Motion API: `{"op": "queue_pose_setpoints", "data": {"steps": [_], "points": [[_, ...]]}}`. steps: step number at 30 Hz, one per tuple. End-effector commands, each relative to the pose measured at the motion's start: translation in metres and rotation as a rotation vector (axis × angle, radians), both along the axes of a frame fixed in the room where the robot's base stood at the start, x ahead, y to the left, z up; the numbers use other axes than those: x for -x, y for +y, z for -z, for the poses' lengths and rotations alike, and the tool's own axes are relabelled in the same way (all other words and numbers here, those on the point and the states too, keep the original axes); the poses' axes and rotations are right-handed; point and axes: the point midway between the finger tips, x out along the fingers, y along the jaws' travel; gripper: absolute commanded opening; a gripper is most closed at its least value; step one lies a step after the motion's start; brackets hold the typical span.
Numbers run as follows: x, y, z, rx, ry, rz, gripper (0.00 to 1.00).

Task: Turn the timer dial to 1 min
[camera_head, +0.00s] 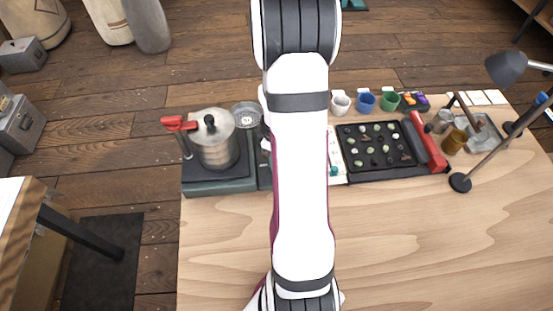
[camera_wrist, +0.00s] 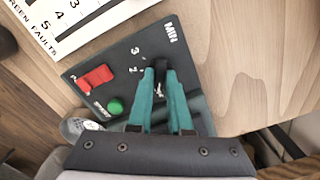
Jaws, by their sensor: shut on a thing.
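The timer dial (camera_wrist: 160,66) is a small dark knob on a dark control panel (camera_wrist: 124,72), seen in the wrist view. White marks beside it read "MIN", 3 and 2, with other marks partly hidden by my fingers. My gripper (camera_wrist: 160,73) has its two teal fingers shut on the dial, one on each side. I cannot tell which mark the dial points at. In the head view my arm hides the dial and my gripper.
A red switch (camera_wrist: 96,77) and a green button (camera_wrist: 115,106) sit left of the dial. A metal drum roaster (camera_head: 217,147) with a red handle stands left of my arm. A black bean tray (camera_head: 376,157) lies to its right. The table front (camera_head: 430,240) is clear.

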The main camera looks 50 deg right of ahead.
Motion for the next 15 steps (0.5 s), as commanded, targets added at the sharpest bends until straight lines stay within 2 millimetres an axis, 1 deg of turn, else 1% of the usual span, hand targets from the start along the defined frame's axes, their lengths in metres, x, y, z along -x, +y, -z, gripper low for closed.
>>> {"op": "queue_pose_setpoints", "data": {"steps": [10,15], "points": [[-0.0001,-0.0005,-0.0004,0.001,0.000,0.010,0.00],[-0.0002,-0.0006,-0.0004,0.001,0.000,0.071,0.00]]}}
